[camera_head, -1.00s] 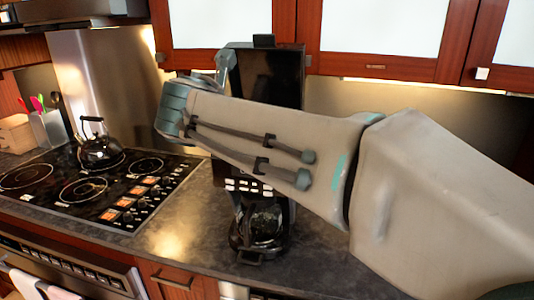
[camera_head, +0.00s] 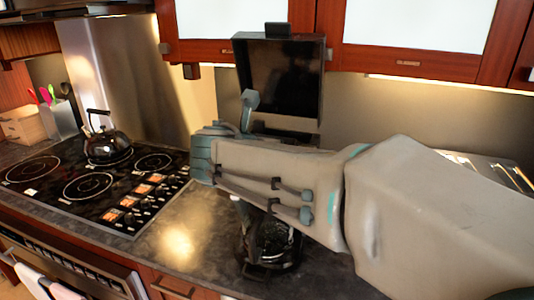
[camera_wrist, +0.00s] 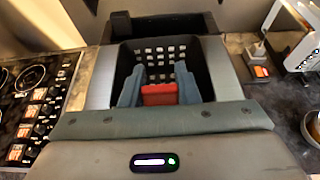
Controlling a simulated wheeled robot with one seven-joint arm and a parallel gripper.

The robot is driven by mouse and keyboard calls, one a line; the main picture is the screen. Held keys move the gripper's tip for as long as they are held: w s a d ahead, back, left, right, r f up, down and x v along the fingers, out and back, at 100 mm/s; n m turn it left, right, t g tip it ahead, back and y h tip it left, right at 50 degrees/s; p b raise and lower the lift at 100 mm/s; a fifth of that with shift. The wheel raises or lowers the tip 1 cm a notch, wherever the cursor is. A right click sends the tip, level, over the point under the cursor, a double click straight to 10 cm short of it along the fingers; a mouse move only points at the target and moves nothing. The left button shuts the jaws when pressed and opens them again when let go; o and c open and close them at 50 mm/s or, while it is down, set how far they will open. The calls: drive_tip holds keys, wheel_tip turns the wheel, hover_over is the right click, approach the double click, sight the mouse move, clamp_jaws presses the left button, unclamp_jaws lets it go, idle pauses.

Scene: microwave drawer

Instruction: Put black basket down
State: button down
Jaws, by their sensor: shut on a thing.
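The black basket (camera_wrist: 160,50), with a grid of light holes, shows in the wrist view straight ahead of my gripper (camera_wrist: 158,82). Its two blue-grey fingers reach to the basket and are shut on a red piece (camera_wrist: 159,94) that looks like its handle. Grey panels flank the basket. In the head view a black coffee machine (camera_head: 270,245) stands on the counter with a glass carafe low down. A black open-faced box or lid (camera_head: 282,75) stands upright above it. My gripper and arm cover the machine's middle. I cannot tell whether the basket touches the machine.
A black stovetop (camera_head: 90,185) with a kettle (camera_head: 107,140) lies to the left. A metal appliance (camera_head: 490,170) stands behind my arm at the right. Cabinets (camera_head: 415,45) hang above. Some counter (camera_head: 180,240) is clear left of the machine.

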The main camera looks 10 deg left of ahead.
drive_tip(key=shift+f, duration=0.75)
drive_tip(key=c, duration=1.1)
unclamp_jaws()
drive_tip(key=shift+f, duration=0.1)
drive_tip(key=shift+a, duration=0.1)
drive_tip(key=d+v, duration=0.1)
drive_tip(key=v, duration=1.1)
drive_tip(key=shift+a+b, duration=0.35)
drive_tip(key=shift+a, duration=0.05)
